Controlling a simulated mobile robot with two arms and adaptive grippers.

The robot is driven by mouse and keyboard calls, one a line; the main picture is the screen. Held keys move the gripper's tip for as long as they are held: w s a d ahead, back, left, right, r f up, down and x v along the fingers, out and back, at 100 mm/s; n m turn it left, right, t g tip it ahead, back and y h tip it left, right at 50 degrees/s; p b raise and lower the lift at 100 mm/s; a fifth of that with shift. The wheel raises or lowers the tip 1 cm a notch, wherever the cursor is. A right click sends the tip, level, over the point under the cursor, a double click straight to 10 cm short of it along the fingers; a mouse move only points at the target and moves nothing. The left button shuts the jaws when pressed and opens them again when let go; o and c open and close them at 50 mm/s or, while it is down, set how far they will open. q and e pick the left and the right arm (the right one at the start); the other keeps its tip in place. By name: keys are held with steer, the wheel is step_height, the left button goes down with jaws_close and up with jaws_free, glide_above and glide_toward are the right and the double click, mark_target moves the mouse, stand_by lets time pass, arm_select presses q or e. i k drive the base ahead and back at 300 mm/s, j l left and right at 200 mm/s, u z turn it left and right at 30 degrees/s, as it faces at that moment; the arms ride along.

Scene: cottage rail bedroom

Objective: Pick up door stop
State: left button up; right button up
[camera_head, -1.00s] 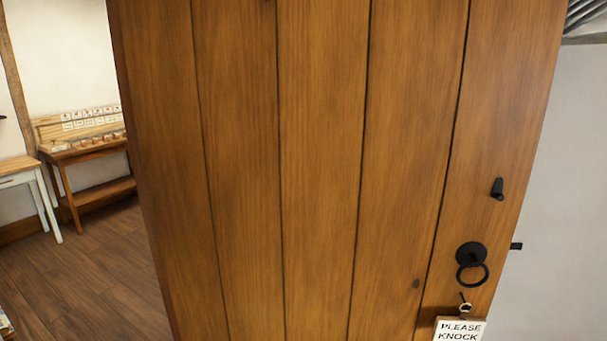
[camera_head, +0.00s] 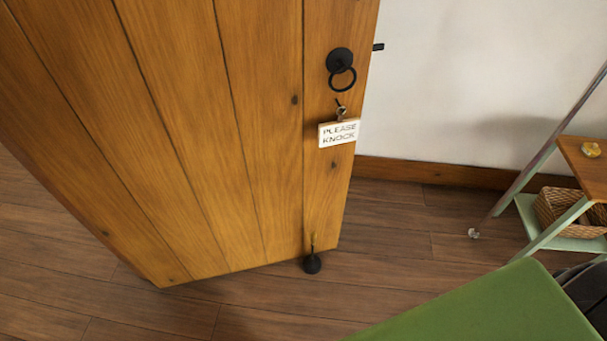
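The door stop (camera_head: 312,263) is a small, dark, rounded weight with a thin yellowish upright piece on top. It sits on the wooden floor against the bottom edge of the wooden door (camera_head: 230,130), near the door's free side. Neither of my grippers shows in the head view.
The open door fills the left and middle. A "PLEASE KNOCK" sign (camera_head: 339,132) hangs below its black ring handle (camera_head: 340,70). A green surface (camera_head: 490,310) covers the lower right. A shelf stand (camera_head: 590,165) with a wicker basket (camera_head: 565,208) stands right.

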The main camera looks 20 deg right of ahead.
mark_target(312, 264)
steer(key=z, duration=0.7)
steer(key=u, duration=0.15)
steer(key=i+l+u, duration=0.15)
steer(key=l+u, duration=0.25)
steer(key=l, duration=0.3)
steer(key=i+l+u, duration=0.1)
steer(key=l+u, duration=0.35)
steer(key=l, duration=0.25)
